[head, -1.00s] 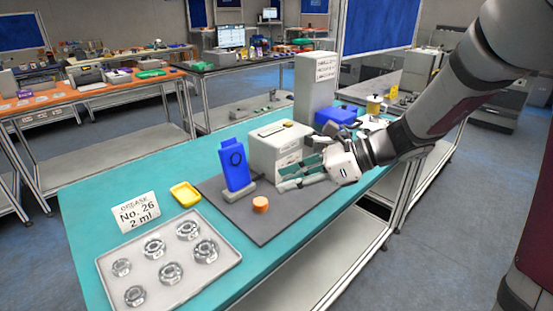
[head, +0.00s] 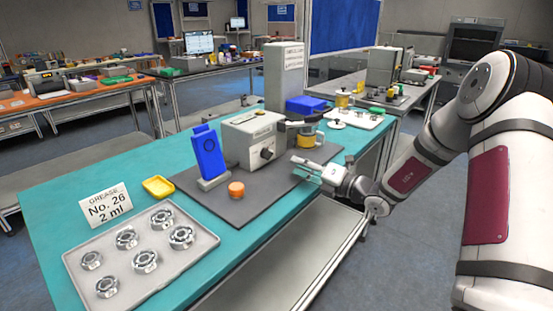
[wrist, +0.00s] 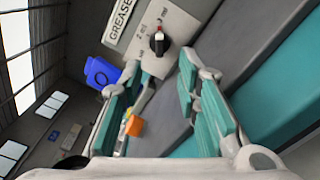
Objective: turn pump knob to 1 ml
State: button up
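The grease pump (head: 240,144) is a pale box on a dark grey mat. Its black knob (head: 266,153) sits on the front face.
A blue device (head: 208,154) in a stand and an orange cap (head: 236,189) are on the mat (head: 256,200). A sign (head: 106,204) reads "GREASE No. 26 2 ml". A tray (head: 190,246) holds several bearings. A yellow-banded jar (head: 307,137) stands right of the pump.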

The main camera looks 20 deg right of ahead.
aim_at(272, 155)
jog(key=x, duration=0.9)
jog(key=shift+w+a+b, duration=0.15)
jog(key=shift+b, duration=0.2)
grip_shut()
